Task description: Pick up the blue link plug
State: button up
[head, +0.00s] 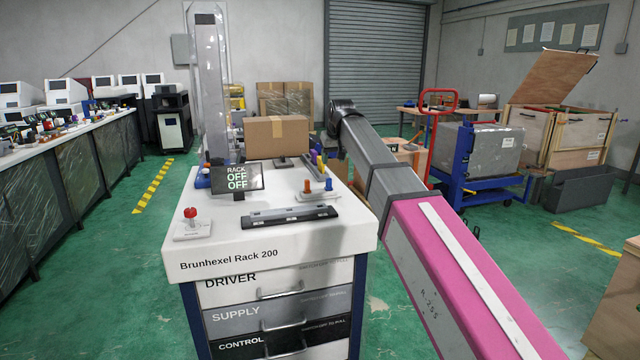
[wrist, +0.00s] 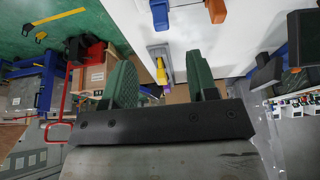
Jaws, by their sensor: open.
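The blue link plug (head: 328,184) stands beside an orange plug (head: 307,186) on a small pale holder on the rack's white top (head: 225,222). In the head view my arm reaches past the rack's right side; the gripper itself is not clear there.
A yellow plug (wrist: 162,70) shows between my fingers, apparently beyond them. A black bar (head: 290,217), red button (head: 190,213) and display (head: 237,177) share the top. A cardboard box (head: 276,137) is behind. Floor right of the rack is partly clear.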

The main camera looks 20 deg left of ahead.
aim_at(329, 180)
jog(key=x, duration=1.1)
jog(key=shift+w+a+r, duration=0.1)
jog(key=shift+a, duration=0.05)
grip_shut()
